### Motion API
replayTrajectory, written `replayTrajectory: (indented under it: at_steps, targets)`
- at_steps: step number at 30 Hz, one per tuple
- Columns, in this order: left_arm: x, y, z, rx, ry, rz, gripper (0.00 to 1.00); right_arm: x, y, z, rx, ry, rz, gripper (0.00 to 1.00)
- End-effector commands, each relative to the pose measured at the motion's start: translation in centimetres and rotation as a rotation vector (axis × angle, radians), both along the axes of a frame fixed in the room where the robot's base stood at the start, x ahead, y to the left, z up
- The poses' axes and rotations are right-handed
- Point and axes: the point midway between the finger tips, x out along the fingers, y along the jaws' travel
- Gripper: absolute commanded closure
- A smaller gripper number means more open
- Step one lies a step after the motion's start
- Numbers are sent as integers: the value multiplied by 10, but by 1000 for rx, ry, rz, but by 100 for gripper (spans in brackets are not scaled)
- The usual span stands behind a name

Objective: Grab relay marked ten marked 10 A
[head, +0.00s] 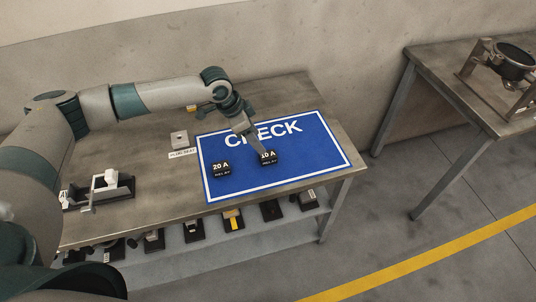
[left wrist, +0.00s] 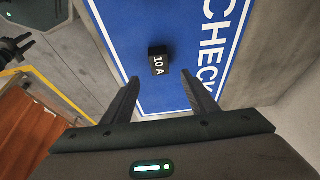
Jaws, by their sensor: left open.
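The relay marked 10 A is a small black block with white lettering (left wrist: 158,62). It lies on the blue CHECK mat (left wrist: 122,40), just beyond my left fingertips and roughly centred between them.
The mat lies on a metal table (head: 150,212). A small grey block (head: 179,139) with a label and a black fixture (head: 118,188) are on the table at left. Several items stand on the lower shelf. Another table (head: 440,70) holds a fixture at right.

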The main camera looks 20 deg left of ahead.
Motion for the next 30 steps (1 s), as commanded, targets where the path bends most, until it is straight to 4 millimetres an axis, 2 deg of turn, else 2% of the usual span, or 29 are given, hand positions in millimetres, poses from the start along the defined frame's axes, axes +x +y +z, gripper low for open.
replayTrajectory:
  at_steps: [1, 7, 20, 25, 30]
  targets:
    - [1, -3, -6, 0, 3, 0, 47, 0, 0, 6, 0, 0, 0, 69]
    - [7, -11, -28, -1, 1, 0, 47, 0, 0, 12, 0, 0, 0, 69]
    - [8, -12, -34, 0, 0, 0, 47, 0, 0, 13, 0, 0, 0, 69]
    - [9, -15, -40, 0, 1, 0, 47, 0, 0, 21, 0, 0, 0, 69]
    - [12, -21, -56, 0, 1, 0, 47, 0, 0, 35, 0, 0, 0, 69]
